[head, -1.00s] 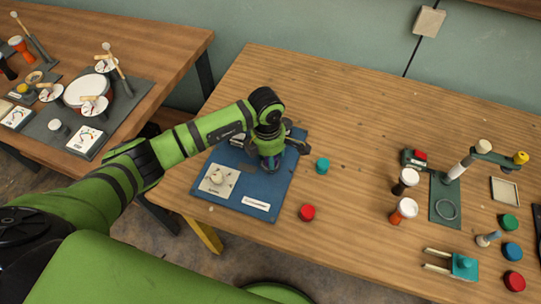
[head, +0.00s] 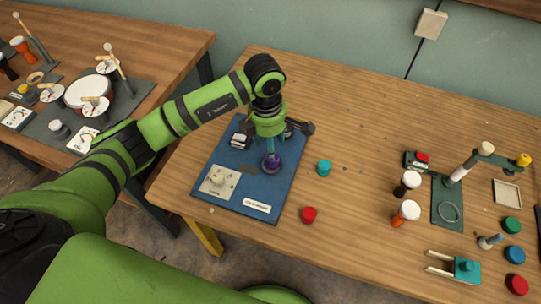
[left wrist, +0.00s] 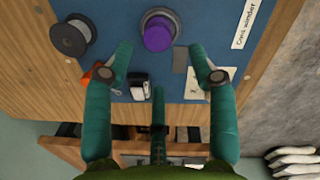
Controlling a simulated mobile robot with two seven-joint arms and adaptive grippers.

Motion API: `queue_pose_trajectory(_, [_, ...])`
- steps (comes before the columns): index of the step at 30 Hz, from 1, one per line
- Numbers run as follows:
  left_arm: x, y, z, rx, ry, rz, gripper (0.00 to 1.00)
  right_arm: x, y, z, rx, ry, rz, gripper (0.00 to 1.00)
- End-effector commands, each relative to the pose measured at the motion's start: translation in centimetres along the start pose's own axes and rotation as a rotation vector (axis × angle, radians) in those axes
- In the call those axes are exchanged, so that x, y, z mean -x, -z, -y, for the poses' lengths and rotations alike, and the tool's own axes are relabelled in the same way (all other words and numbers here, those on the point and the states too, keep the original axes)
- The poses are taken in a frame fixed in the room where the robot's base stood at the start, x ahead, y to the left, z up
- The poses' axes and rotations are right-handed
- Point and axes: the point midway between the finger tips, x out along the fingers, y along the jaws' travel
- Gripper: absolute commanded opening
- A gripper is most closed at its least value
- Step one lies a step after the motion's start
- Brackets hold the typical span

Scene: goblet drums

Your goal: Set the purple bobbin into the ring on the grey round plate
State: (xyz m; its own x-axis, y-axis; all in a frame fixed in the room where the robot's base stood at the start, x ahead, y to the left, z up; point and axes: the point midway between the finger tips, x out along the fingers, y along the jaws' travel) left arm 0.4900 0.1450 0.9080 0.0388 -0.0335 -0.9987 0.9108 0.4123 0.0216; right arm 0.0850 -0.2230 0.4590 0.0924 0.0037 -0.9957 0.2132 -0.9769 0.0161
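The purple bobbin (head: 271,162) stands upright on the grey round plate (left wrist: 160,12) on the blue board (head: 232,160). The bobbin also shows in the left wrist view (left wrist: 157,36), with the plate's grey rim around it. I cannot tell from these frames whether it is fully down in the ring. My left gripper (head: 270,150) is just above the bobbin. In the left wrist view the teal fingers of this gripper (left wrist: 162,58) are spread wide, with nothing between them, and the bobbin lies beyond their tips. My right gripper is not in view.
The blue board also bears a pale square plate (head: 219,181), a white label (head: 257,205) and a grey spool (left wrist: 72,37). A teal cap (head: 324,168) and a red cap (head: 309,215) stand to its right.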

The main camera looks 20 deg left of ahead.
Motion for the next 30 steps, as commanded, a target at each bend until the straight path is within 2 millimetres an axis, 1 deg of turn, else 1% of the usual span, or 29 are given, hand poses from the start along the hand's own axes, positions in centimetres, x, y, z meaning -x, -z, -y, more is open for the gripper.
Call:
queue_pose_trajectory(1, [0.9,0.0,-0.2,-0.001,-0.005,0.003,0.58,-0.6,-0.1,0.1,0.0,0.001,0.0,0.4])
queue_pose_trajectory(3, [2.2,0.0,-0.1,0.0,-0.005,0.002,0.58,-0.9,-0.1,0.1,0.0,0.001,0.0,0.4])
queue_pose_trajectory(6, [3.6,0.0,-0.1,0.001,-0.003,0.002,0.58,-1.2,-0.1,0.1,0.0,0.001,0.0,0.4])
queue_pose_trajectory(10, [4.7,0.0,-0.1,0.0,-0.001,0.001,0.58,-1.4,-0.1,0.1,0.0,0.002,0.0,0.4])
queue_pose_trajectory(14, [5.0,0.0,0.0,0.001,0.0,0.0,0.58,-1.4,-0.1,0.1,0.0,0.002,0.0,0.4])
queue_pose_trajectory(30, [5.0,0.0,0.0,0.001,0.0,0.001,0.58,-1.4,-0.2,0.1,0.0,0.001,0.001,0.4])
